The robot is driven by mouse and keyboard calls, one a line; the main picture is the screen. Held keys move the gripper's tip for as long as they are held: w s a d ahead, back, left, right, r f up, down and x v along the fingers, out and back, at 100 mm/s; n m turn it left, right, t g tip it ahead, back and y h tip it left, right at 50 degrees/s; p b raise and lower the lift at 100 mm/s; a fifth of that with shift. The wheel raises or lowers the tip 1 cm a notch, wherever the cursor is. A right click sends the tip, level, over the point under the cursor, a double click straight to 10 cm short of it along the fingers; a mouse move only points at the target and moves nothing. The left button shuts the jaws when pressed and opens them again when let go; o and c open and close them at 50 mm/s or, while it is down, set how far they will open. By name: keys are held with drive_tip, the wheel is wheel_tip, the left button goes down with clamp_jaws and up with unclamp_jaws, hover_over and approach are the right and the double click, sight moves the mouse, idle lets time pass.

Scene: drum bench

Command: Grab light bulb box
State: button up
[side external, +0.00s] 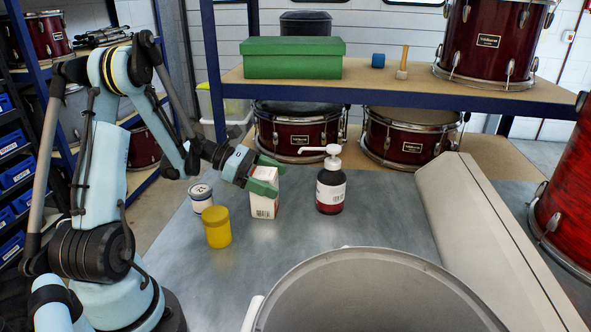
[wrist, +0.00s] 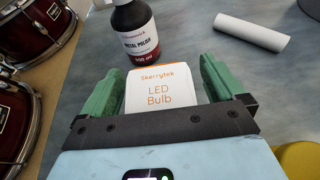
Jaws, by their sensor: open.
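The light bulb box (side external: 265,199) is a white carton with a barcode, standing upright on the grey table. In the wrist view the box (wrist: 160,95) reads "LED Bulb" and lies between the two green fingers. My gripper (side external: 264,180) is open, with its fingers at the upper part of the box, one on either side. In the wrist view my gripper (wrist: 158,85) shows a gap between the left finger and the box and between the right finger and the box. The box's lower part is hidden in the wrist view.
A dark metal polish bottle (side external: 331,186) with a white pump stands just right of the box. A yellow jar (side external: 217,227) and a white can (side external: 201,198) stand to its left. A large round drum (side external: 370,300) fills the front. A shelf (side external: 400,96) is behind.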

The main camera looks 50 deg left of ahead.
drive_tip(key=c, duration=1)
drive_tip(key=shift+c, duration=0.2)
drive_tip(key=shift+r, duration=0.1)
drive_tip(key=shift+r, duration=0.5)
drive_tip(key=r, duration=0.1)
drive_tip(key=d+r, duration=0.1)
drive_tip(key=r, duration=0.1)
drive_tip(key=shift+r, duration=0.3)
drive_tip(key=s+d+r, duration=0.1)
drive_tip(key=d+r, duration=0.5)
drive_tip(key=d, duration=0.4)
drive_tip(key=shift+s+d, duration=0.25)
drive_tip(key=shift+s, duration=0.05)
